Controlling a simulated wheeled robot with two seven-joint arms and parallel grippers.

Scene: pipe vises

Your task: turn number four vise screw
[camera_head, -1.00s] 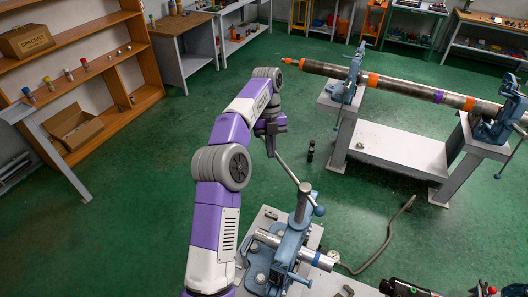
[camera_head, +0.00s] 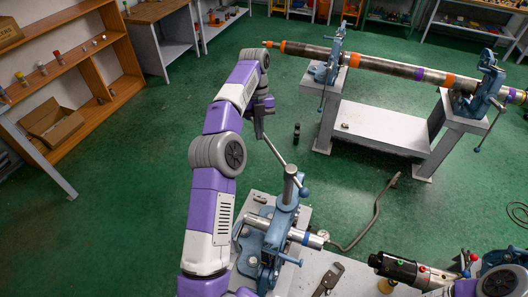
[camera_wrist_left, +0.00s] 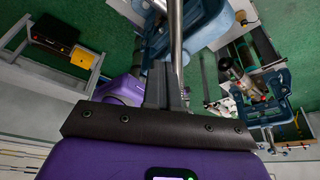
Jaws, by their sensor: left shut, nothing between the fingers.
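A blue vise (camera_head: 272,232) stands on the grey bench, with a short metal pipe (camera_head: 303,237) across it. Its upright screw (camera_head: 290,184) carries a slanting handle bar (camera_head: 275,151) with a blue knob at its lower end. No number shows on the vise. My left gripper (camera_head: 259,134) is at the upper far end of the bar. In the left wrist view its dark fingers (camera_wrist_left: 165,88) are together and empty, with the bright bar (camera_wrist_left: 176,38) beside or just past their tips; I cannot tell whether they touch.
A curved grey rod (camera_head: 376,212) reaches past the bench edge. A long pipe (camera_head: 390,67) rests in two more blue vises on stands behind. Green floor is clear at left.

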